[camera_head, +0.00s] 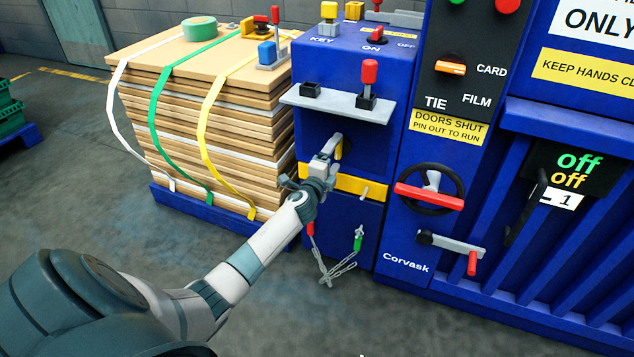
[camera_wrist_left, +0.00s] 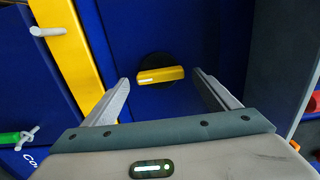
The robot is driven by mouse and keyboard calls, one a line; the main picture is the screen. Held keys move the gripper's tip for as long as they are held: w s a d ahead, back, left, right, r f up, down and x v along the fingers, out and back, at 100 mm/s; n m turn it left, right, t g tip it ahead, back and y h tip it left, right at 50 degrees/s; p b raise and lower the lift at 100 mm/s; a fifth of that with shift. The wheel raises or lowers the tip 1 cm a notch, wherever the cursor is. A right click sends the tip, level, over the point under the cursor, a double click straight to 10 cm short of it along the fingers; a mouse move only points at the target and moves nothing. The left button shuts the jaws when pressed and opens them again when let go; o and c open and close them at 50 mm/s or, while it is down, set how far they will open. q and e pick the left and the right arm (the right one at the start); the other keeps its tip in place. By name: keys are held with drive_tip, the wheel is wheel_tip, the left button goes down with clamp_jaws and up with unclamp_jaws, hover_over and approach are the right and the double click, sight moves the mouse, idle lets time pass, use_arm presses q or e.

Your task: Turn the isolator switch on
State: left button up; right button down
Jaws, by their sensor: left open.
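The isolator switch appears as a yellow rotary handle (camera_wrist_left: 160,75) on a round black base, set on a blue panel. In the left wrist view the handle lies nearly level, with a pale mark at its left end. In the head view part of the yellow handle (camera_head: 338,148) shows behind my gripper, on the front of the blue cabinet (camera_head: 370,160). My left gripper (camera_wrist_left: 160,79) is open and faces the panel, with one finger on each side of the handle and a gap on both sides. In the head view my left gripper (camera_head: 331,150) hides much of the switch. My right gripper is not in view.
A yellow bar (camera_head: 365,185) crosses the cabinet below the switch. A grey shelf (camera_head: 340,108) with a red-topped lever (camera_head: 369,75) juts out above. A handwheel (camera_head: 430,190) and crank (camera_head: 450,243) are at right. Strapped boards (camera_head: 190,120) stand at left.

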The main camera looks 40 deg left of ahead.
use_arm(q)
drive_tip(key=v, duration=1.5)
drive_tip(key=shift+s, duration=0.35)
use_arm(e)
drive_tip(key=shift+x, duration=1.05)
use_arm(q)
drive_tip(key=shift+f, duration=0.1)
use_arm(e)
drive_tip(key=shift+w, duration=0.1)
